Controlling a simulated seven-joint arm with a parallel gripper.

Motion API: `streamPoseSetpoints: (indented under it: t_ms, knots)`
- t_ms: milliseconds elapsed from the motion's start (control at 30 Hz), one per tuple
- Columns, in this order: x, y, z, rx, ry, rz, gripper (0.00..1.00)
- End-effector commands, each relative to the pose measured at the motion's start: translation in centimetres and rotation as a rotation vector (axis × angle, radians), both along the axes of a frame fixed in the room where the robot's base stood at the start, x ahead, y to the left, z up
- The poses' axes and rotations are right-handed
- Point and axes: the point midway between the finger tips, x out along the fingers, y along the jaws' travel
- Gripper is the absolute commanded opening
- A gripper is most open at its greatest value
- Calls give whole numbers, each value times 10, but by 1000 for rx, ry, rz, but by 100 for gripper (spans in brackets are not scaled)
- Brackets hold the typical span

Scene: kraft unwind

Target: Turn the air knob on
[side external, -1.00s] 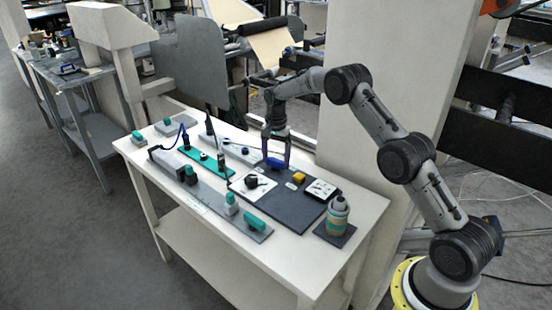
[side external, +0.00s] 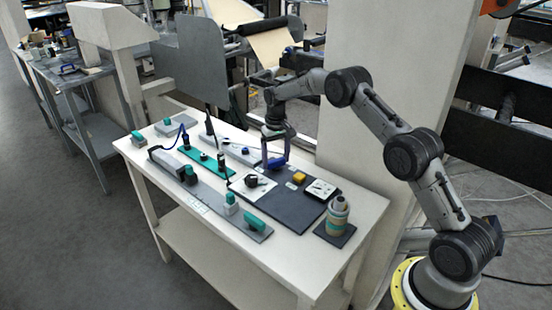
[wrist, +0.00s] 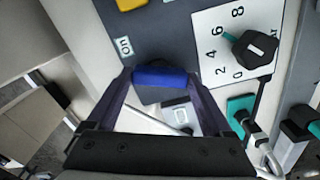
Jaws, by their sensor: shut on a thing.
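The air knob, a blue bar-shaped handle (wrist: 160,76), sits between the two fingertips of my gripper (wrist: 160,80) in the wrist view. The fingers are shut on it, one at each end. An "on" label (wrist: 124,46) lies up and left of the knob. Another pale label (wrist: 175,114) lies below it, too small to read. In the side view my gripper (side external: 275,161) points down at the dark panel (side external: 290,205), and the blue knob shows low between its fingers. The knob's base is partly hidden.
A white dial plate (wrist: 245,22) with a black knob (wrist: 254,50) is close to the right of my gripper. A yellow block (side external: 299,178) and a white gauge (side external: 320,189) are on the same panel. A banded container (side external: 337,217) stands at the table's right end.

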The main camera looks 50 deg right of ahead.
Motion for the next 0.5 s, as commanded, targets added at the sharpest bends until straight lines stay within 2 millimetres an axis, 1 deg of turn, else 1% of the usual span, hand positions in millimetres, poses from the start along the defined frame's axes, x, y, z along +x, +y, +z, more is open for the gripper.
streamPoseSetpoints:
  t_ms: [200,500]
  knots:
    - [0,0,1,0,0,163,29]
    - [0,0,1,0,-1,300,29]
